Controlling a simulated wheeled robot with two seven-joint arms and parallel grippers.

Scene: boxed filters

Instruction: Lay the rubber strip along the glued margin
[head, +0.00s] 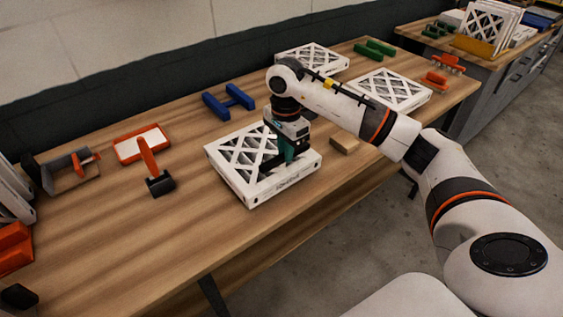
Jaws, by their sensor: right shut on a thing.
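A white boxed filter (226,175) with a lattice face lies flat on the wooden table, near its front edge. My right gripper (288,160) points down over the right part of this filter. It is shut on a small dark piece that appears to be the rubber strip, mostly hidden by the fingers. I cannot tell whether the piece touches the filter. The glue on the margin cannot be made out. My left gripper is not in view.
A tan block (344,145) lies right of the filter. A blue holder (229,101), an orange tray (142,145) and a black-and-orange hand tool (159,184) lie left and behind. More filters (392,90) lie farther back.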

